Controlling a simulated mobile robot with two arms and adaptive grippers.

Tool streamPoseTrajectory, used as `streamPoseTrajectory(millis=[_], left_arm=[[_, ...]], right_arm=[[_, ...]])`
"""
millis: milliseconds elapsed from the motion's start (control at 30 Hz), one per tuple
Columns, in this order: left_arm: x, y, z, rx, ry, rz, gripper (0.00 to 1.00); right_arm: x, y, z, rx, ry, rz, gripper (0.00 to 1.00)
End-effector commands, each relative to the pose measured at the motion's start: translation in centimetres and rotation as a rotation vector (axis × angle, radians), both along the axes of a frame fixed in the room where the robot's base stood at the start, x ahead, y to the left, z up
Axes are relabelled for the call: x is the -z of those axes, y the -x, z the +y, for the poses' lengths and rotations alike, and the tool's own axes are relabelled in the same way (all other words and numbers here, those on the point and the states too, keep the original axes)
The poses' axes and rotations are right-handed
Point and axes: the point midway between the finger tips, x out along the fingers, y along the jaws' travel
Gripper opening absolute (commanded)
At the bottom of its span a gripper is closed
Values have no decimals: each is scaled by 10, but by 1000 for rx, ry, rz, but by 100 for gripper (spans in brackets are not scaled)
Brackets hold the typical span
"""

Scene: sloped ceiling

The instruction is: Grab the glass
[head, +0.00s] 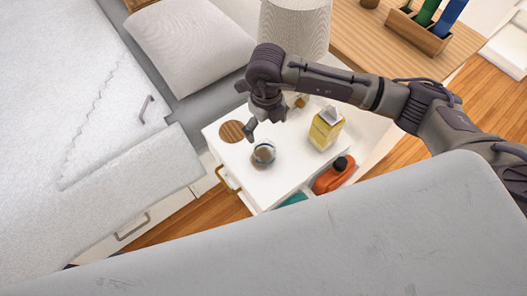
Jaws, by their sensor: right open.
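A small round glass (263,154) stands on the white nightstand top (285,182), near its front left part. It looks clear with a brownish tint inside. My right gripper (264,130) comes in from the right and hangs just above and behind the glass in the picture. Its fingers are apart and nothing shows between them. I cannot tell the exact height gap between fingers and glass. My left gripper is not in the head view.
A round wooden coaster (231,131) lies left of the glass. A yellow carton (325,128) stands to the right. A lamp (295,28) stands behind. A bed (75,110) is at the left.

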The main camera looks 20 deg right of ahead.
Motion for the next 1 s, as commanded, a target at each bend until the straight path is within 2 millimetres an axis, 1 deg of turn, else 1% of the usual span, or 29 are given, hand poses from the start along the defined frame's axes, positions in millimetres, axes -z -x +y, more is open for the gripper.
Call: streamPoseTrajectory(millis=[33, 100, 200, 300, 567, 700, 800, 900, 1000], left_arm=[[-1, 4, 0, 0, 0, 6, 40], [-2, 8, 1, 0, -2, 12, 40], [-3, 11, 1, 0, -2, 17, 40], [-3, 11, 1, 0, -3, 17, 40], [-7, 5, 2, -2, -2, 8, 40], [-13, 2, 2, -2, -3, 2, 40], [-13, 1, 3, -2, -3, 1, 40], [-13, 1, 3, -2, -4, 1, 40], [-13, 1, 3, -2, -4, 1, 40]], right_arm=[[11, 2, 0, -1, 0, 6, 96], [25, 2, 1, -1, -2, 7, 96], [45, 2, 1, -2, -3, 6, 96], [60, 1, 2, -1, -6, 5, 96], [79, 2, 3, -4, -6, 6, 96], [100, 1, 4, -3, -7, 7, 96], [115, 1, 4, -3, -6, 6, 96], [122, 0, 4, -3, -8, 4, 96], [123, 0, 4, -4, -8, 3, 96]])
